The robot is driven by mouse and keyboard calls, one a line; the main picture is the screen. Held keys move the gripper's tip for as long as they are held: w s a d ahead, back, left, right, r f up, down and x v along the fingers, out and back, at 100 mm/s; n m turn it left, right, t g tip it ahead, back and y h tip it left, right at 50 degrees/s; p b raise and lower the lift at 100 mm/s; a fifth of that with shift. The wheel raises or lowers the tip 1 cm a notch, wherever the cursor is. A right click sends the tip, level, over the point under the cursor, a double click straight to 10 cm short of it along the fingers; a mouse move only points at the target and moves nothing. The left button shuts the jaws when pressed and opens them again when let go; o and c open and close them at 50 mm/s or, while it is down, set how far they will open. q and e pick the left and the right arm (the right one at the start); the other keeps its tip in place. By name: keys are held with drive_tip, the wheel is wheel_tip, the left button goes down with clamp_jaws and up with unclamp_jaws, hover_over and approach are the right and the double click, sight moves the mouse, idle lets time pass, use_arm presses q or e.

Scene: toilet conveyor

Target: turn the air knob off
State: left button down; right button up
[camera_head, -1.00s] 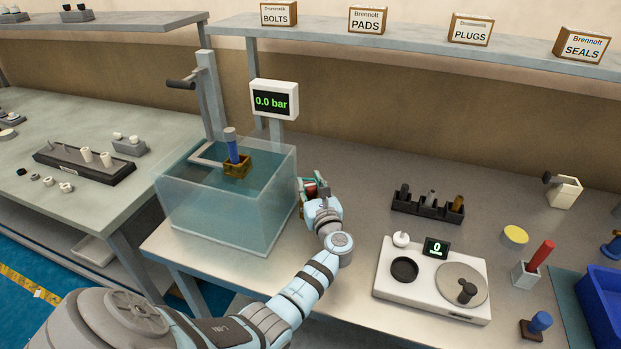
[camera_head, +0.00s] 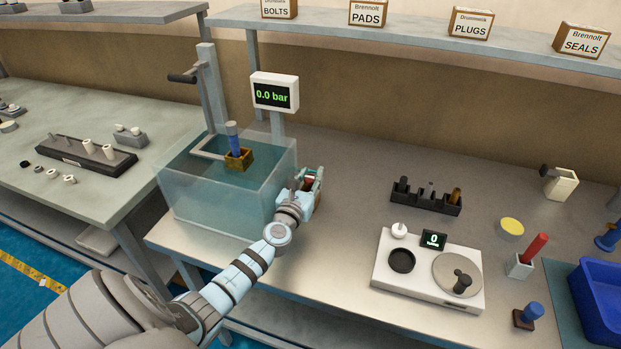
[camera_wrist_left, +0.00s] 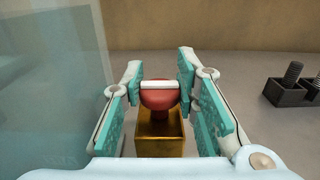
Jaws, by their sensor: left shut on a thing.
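The air knob (camera_wrist_left: 160,99) is red with a white bar across its top, and sits on a brass-coloured block (camera_wrist_left: 160,137) in the left wrist view. The white bar lies level across that picture. My left gripper (camera_head: 312,178) is at the right side of the water tank, with its fingers (camera_wrist_left: 161,80) on either side of the knob, shut on it. In the head view the gripper mostly hides the knob. The pressure display (camera_head: 275,94) above the tank reads 0.0 bar. My right gripper is not in view.
The clear water tank (camera_head: 225,205) stands close on the left of the gripper, with a blue-topped part (camera_head: 234,140) in a brass holder in it. A dark rack (camera_head: 426,198) and a white scale (camera_head: 415,285) are to the right. The table between is bare.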

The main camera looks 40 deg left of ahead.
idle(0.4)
use_arm(q)
drive_tip(key=c, duration=1.3)
unclamp_jaws()
drive_tip(key=shift+s+d+f, duration=0.1)
drive_tip(key=shift+s, duration=0.2)
drive_tip(key=v, duration=1.1)
drive_tip(key=shift+s, duration=0.15)
